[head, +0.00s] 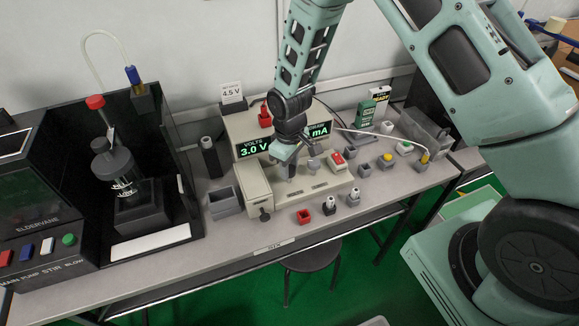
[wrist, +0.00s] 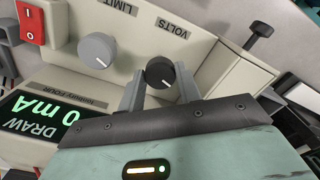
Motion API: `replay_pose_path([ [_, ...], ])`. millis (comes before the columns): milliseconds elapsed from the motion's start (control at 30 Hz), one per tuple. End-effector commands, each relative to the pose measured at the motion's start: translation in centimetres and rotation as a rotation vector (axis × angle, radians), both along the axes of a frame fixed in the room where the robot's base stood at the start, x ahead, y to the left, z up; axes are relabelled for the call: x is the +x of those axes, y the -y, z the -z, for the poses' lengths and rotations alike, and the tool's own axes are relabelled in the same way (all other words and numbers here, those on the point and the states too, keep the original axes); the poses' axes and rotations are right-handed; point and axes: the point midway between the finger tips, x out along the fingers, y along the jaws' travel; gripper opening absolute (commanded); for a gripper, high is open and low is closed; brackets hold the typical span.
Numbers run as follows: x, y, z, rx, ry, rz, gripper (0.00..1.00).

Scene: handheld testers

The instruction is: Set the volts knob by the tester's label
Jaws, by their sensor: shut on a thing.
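The beige bench unit (head: 318,187) stands on the bench; its display (head: 253,148) reads VOLTS 3.0 V. The volts knob (wrist: 160,72) is dark and round with a white pointer line, below the VOLTS lettering in the wrist view. My gripper (wrist: 158,84) is shut on this knob, one finger on each side. In the head view my gripper (head: 289,170) reaches down to the sloped panel and largely hides the knob. A white card (head: 231,92) reading 4.5 V stands on top at the back left.
The grey limit knob (wrist: 98,50) and red rocker switch (wrist: 31,22) sit beside the volts knob. A beige block (head: 253,183) with a dark clamp adjoins the panel's left. A black pump rig (head: 130,190) stands left.

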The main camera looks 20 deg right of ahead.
Motion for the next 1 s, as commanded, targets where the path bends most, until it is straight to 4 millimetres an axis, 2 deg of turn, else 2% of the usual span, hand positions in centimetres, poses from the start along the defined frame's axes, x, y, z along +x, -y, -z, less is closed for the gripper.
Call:
replay_pose_path([
  [1000, 0.12, -0.18, -0.15, 0.002, 0.003, 0.943, 0.11],
])
